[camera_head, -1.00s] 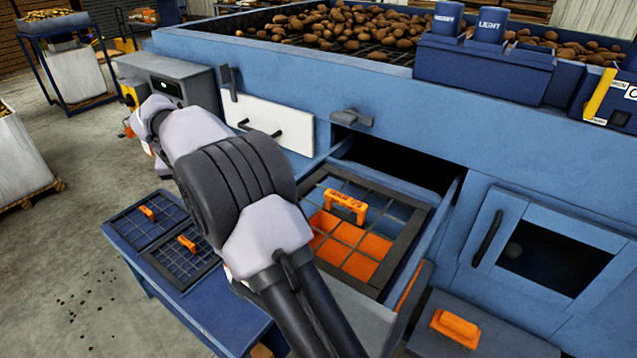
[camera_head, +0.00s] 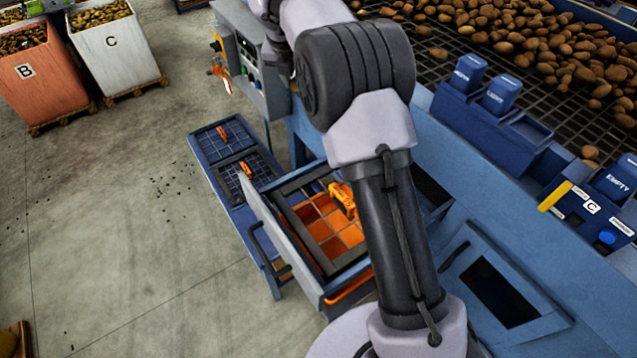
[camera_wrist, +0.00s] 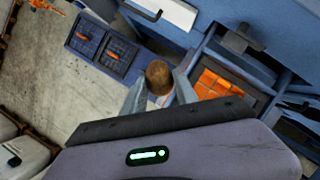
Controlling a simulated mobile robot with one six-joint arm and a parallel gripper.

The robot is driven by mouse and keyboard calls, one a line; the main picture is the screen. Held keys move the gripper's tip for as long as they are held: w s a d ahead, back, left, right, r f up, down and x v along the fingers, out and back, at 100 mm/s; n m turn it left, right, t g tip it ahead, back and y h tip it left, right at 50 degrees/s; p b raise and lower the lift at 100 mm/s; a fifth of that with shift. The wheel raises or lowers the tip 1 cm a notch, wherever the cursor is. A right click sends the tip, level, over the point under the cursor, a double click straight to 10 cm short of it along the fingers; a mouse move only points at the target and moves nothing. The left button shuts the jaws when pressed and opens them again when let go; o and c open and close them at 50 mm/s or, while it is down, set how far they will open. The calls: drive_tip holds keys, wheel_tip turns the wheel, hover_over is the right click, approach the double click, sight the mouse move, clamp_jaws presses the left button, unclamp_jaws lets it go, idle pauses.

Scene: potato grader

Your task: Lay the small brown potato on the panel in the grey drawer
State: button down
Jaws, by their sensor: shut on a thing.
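The small brown potato (camera_wrist: 159,76) is held between the fingertips of my gripper (camera_wrist: 160,88) in the wrist view. My gripper is shut on it and holds it up in the air. The grey drawer (camera_head: 268,215) is pulled out from the blue grader. In it lies a gridded panel in a dark frame (camera_head: 313,252), with orange showing through and an orange handle (camera_head: 344,199). The panel also shows at the right of the wrist view (camera_wrist: 218,82), to the right of the potato. In the head view my gripper is out of the picture.
A blue bench (camera_head: 205,148) with two gridded panels stands left of the drawer. Many potatoes (camera_head: 530,40) lie on the grader's top mesh. Blue bins marked HEAVY (camera_head: 467,74) and LIGHT (camera_head: 502,93) stand at its edge. Crates B (camera_head: 45,85) and C (camera_head: 118,50) stand far left on open floor.

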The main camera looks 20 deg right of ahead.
drive_tip(key=shift+w+a, duration=0.1)
drive_tip(key=shift+a, duration=0.05)
drive_tip(key=shift+d+r, duration=0.1)
drive_tip(key=shift+d, duration=0.15)
drive_tip(key=s+f+b, duration=0.1)
drive_tip(key=s+b, duration=0.4)
drive_tip(key=s, duration=0.4)
drive_tip(key=s+f+b, duration=0.3)
drive_tip(key=f+b, duration=0.2)
drive_tip(key=f, duration=0.4)
drive_tip(key=s+f+b, duration=0.3)
drive_tip(key=f+b, duration=0.3)
drive_tip(key=f, duration=0.3)
drive_tip(key=shift+f, duration=0.3)
drive_tip(key=x, duration=0.1)
drive_tip(key=b+x, duration=0.1)
drive_tip(key=x, duration=0.1)
drive_tip(key=shift+s+a+f+b, duration=0.2)
drive_tip(key=shift+f+b, duration=0.1)
drive_tip(key=shift+f, duration=0.25)
